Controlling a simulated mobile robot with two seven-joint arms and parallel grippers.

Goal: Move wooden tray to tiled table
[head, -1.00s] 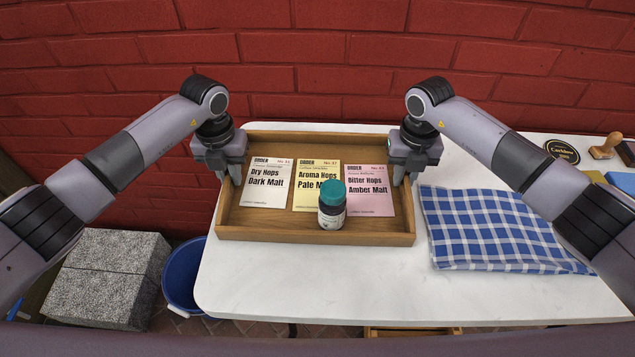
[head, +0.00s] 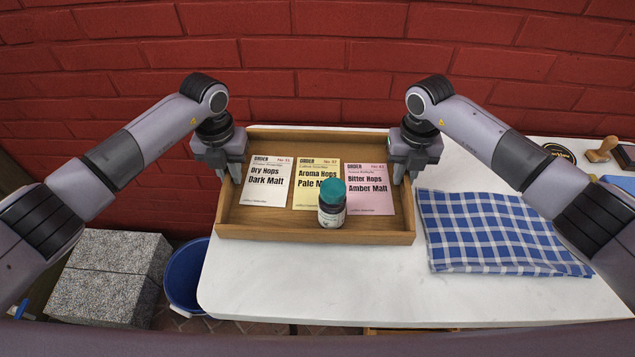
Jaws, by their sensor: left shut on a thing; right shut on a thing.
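The wooden tray (head: 290,235) is at the middle of the head view, over the white table. I cannot tell for sure whether it touches the tabletop. It holds three order cards, white (head: 266,190), yellow (head: 306,201) and pink (head: 372,204), and a small dark bottle with a teal cap (head: 332,196). My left gripper (head: 236,177) is shut on the tray's left side wall. My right gripper (head: 399,175) is shut on its right side wall. The fingertips are partly hidden. No tiled table can be made out.
The white table (head: 300,285) is bare in front of the tray. A blue checked cloth (head: 495,235) lies close to the tray's right. A round sign (head: 559,152) and a wooden stamp (head: 601,151) are at the back right. A blue bucket (head: 185,275) and stone block (head: 110,275) stand left. A brick wall (head: 320,60) is behind.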

